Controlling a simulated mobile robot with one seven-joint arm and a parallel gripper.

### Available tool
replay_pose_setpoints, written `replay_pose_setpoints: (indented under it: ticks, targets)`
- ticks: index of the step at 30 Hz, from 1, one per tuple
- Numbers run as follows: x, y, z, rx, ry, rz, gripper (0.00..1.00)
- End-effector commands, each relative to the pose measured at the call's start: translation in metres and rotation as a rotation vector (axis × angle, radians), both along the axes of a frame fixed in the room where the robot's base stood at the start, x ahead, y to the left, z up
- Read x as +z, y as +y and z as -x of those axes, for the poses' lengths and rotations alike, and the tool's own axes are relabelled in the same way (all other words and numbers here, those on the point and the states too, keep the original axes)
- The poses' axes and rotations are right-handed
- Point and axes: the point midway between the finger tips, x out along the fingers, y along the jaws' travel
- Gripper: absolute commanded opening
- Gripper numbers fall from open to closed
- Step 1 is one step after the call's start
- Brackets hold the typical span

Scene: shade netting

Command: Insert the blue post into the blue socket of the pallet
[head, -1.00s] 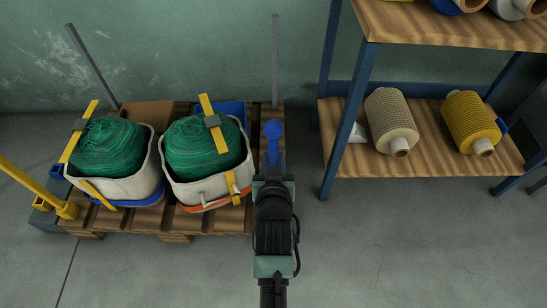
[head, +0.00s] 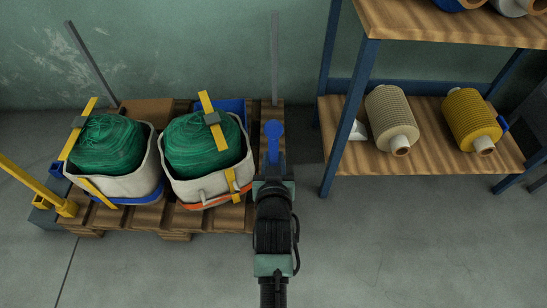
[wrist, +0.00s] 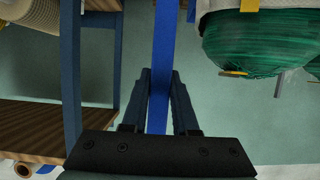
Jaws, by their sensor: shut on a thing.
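My gripper (head: 273,184) is shut on the blue post (head: 273,145), at the right end of the wooden pallet (head: 212,220). In the head view the post sticks out beyond the gripper, over the pallet's right-hand boards; its lower end cannot be made out. In the wrist view the post (wrist: 162,50) runs between the two fingers of my gripper (wrist: 159,76). A small blue part (head: 57,169) shows at the pallet's left edge; I cannot tell whether it is the blue socket. Any socket under my gripper is hidden.
Two white bags (head: 205,190) of green netting stand on the pallet, close left of my gripper. Grey posts (head: 275,60) rise at the back and a yellow post (head: 35,188) at front left. A shelf (head: 345,165) with rolls stands right. Front floor is clear.

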Motion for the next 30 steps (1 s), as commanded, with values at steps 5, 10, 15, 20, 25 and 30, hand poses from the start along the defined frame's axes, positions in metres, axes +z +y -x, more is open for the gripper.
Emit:
replay_pose_setpoints:
  ticks: [5, 10, 15, 20, 25, 30]
  targets:
    - [-0.005, 0.000, -0.001, 0.000, -0.004, 0.000, 0.00]
    - [-0.010, 0.000, -0.001, 0.000, -0.004, 0.000, 0.00]
    - [-0.014, 0.000, -0.001, 0.000, -0.004, 0.000, 0.00]
    - [-0.014, 0.000, -0.001, 0.000, -0.004, 0.000, 0.00]
    - [-0.014, 0.000, 0.000, 0.000, -0.004, 0.000, 0.00]
    - [-0.017, 0.000, 0.000, 0.000, -0.004, 0.000, 0.00]
